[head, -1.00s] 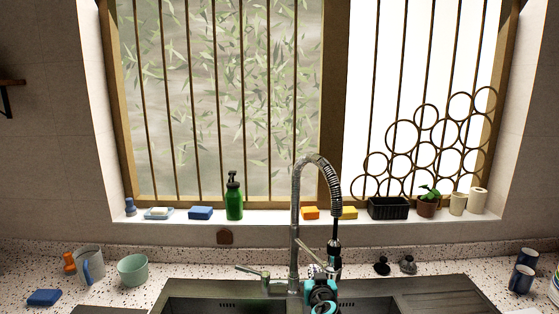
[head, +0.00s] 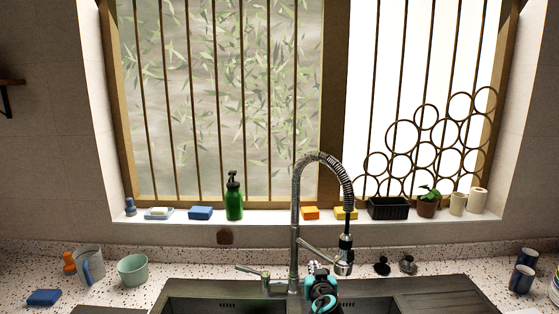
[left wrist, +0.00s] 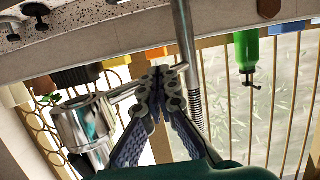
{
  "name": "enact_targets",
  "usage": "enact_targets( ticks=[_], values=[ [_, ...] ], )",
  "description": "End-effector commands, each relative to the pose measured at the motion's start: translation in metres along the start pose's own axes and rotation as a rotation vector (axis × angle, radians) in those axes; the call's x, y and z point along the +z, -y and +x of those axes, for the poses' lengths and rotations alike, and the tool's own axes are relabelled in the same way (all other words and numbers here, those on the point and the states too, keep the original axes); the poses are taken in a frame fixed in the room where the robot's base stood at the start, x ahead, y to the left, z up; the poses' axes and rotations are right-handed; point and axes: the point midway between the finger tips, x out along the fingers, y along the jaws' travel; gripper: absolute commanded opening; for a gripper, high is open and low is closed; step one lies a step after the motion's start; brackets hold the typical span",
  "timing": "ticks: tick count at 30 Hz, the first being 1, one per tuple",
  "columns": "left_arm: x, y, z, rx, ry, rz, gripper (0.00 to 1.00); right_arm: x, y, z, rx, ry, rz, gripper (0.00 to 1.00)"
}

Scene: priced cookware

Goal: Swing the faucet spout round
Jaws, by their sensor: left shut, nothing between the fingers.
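The faucet (head: 295,230) is a tall chrome column with a spring hose arching over to the right. Its spout head (head: 345,256) hangs right of the column, joined to it by a thin holder arm. In the left wrist view the column (left wrist: 183,28) stands just right of my fingertips and the chrome spout head (left wrist: 82,122) is at the left. My left gripper (head: 314,267) is shut and empty, between the column and the spout head. It also shows in the left wrist view (left wrist: 162,75). Whether its tips touch the holder arm, I cannot tell. My right gripper is not in view.
The dark sink (head: 215,305) lies below the faucet, with a lever handle (head: 250,272) left of the column. A green soap bottle (head: 234,198), sponges and a black basket (head: 388,208) line the sill behind. Mugs stand on the counter at both sides.

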Motion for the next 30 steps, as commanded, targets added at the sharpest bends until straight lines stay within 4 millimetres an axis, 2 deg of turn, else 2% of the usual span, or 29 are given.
enact_targets(
  ticks=[5, 24, 30],
  values=[
    [-0.001, 0.002, -0.009, 0.002, 0.0, 0.001, 0.0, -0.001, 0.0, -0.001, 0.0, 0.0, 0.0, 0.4],
    [-0.001, 0.002, -0.09, 0.001, -0.001, 0.001, 0.0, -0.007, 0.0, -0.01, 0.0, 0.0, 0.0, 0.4],
    [0.0, 0.003, -0.101, 0.0, 0.0, 0.001, 0.0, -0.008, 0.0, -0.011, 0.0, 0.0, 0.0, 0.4]
  ],
)
